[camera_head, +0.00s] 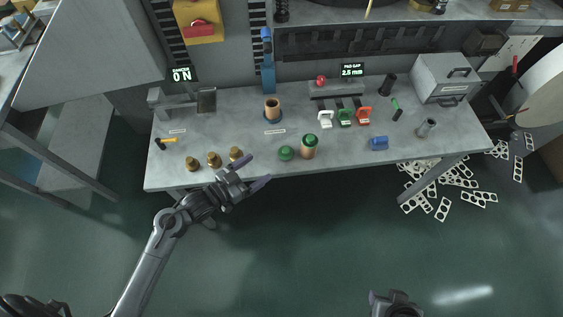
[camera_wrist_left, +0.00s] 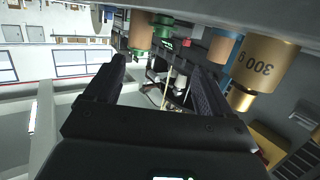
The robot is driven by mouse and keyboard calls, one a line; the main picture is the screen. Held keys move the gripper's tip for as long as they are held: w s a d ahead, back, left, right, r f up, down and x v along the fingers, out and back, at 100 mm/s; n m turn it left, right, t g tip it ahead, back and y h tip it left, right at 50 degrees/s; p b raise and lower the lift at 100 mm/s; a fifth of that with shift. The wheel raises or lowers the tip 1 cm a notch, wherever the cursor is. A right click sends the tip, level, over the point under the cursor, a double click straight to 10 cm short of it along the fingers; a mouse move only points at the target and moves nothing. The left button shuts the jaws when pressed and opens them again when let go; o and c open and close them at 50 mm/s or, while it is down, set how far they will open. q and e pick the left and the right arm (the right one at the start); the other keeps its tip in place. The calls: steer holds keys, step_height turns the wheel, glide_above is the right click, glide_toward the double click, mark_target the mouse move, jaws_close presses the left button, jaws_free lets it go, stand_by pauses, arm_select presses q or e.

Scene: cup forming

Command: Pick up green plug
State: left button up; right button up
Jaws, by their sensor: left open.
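A round green plug (camera_head: 286,153) sits on the workbench near its front edge, left of a tan cup (camera_head: 309,152) with a green piece (camera_head: 311,140) at its top. My left gripper (camera_head: 254,172) is open and empty at the bench's front edge, left of the green plug and apart from it. In the left wrist view, both fingers of this gripper (camera_wrist_left: 158,72) stand wide apart with nothing between them. Green pieces (camera_wrist_left: 162,20) show beyond them near the tan cup (camera_wrist_left: 140,32); I cannot tell which is the plug.
Another tan cup (camera_head: 272,109), white, green and red clamp-like pieces (camera_head: 345,117) and a blue object (camera_head: 379,143) are on the bench (camera_head: 235,115). Plates litter the floor.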

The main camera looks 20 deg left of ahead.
mark_target(283, 154)
arm_select(q)
steer(key=shift+w+d+f+b, duration=0.15)
steer(key=shift+w+f+b, duration=0.1)
steer(key=shift+f+b, duration=0.3)
steer(key=shift+w+d+f+b, duration=0.15)
steer(key=shift+w+f+b, duration=0.15)
steer(key=shift+f, duration=0.3)
steer(key=shift+w, duration=0.3)
steer(key=b+x, duration=0.1)
steer(key=x, duration=0.3)
steer(key=shift+w+d+b, duration=0.25)
steer(key=shift+w+b, duration=0.05)
steer(key=shift+w, duration=0.05)
steer(key=shift+w+d+f, duration=0.1)
steer(key=shift+w+f, duration=0.05)
steer(key=shift+w, duration=0.15)
steer(key=shift+b+x, duration=1.15)
steer(key=shift+x, duration=1.05)
arm_select(e)
step_height(283, 154, down, 7)
steer(key=shift+d, duration=0.2)
arm_select(q)
steer(key=shift+c, duration=0.2)
arm_select(e)
steer(key=shift+r, duration=0.1)
